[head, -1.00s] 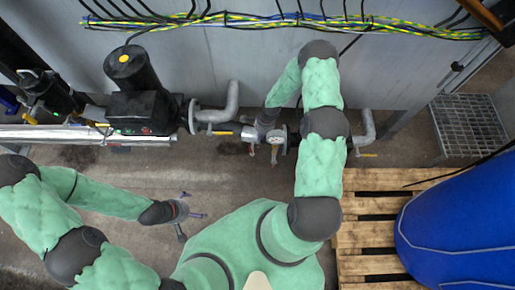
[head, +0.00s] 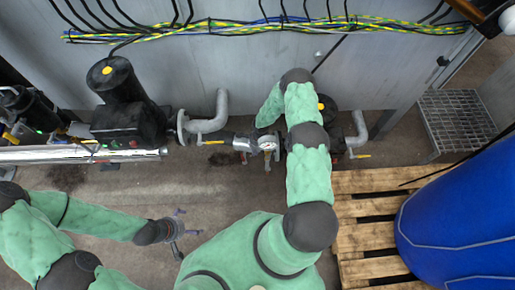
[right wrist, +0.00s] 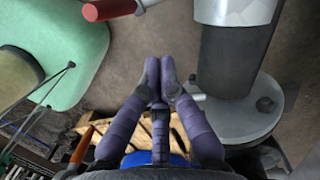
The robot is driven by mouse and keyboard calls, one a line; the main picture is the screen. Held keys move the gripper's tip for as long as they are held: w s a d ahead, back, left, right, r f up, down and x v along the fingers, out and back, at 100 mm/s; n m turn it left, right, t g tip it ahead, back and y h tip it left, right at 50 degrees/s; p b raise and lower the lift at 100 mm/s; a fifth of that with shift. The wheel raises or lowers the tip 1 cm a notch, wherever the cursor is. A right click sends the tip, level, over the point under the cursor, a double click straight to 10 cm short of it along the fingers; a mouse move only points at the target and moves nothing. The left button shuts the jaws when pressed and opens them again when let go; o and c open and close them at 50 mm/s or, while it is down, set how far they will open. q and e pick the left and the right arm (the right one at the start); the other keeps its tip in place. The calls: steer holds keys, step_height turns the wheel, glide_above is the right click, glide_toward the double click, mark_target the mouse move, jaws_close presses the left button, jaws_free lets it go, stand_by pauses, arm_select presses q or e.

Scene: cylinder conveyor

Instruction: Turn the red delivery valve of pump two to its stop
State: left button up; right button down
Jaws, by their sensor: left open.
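In the right wrist view a red handle (right wrist: 110,9) on a metal stem shows at the top edge, beside a grey flanged pipe (right wrist: 228,60). A second orange-red handle (right wrist: 82,145) shows at lower left. My right gripper (right wrist: 160,74) has its fingertips together with nothing seen between them, below and apart from the upper red handle. In the head view the right gripper is hidden or too small to make out near the gauge (head: 268,144). My left gripper (head: 178,229) is open and empty above the floor. No pump number is readable.
A black pump (head: 122,100) with a yellow cap stands left; another pump (head: 326,106) is partly behind my right arm. Yellow-handled valves sit along the pipes. A wooden pallet (head: 355,183) and blue drum (head: 460,215) are at right. Floor at left centre is clear.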

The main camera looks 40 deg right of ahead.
mark_target(243, 159)
arm_select(q)
steer(key=shift+f, duration=0.35)
arm_select(e)
steer(key=shift+w+a, duration=0.35)
steer(key=shift+a, duration=0.4)
steer(key=shift+w+a, duration=0.3)
steer(key=shift+a, duration=0.45)
arm_select(q)
steer(key=shift+w+a+f+b, duration=0.1)
steer(key=shift+a+f+b, duration=0.2)
steer(key=shift+b, duration=0.25)
arm_select(e)
steer(key=shift+w+a, duration=0.2)
steer(key=shift+a, duration=0.15)
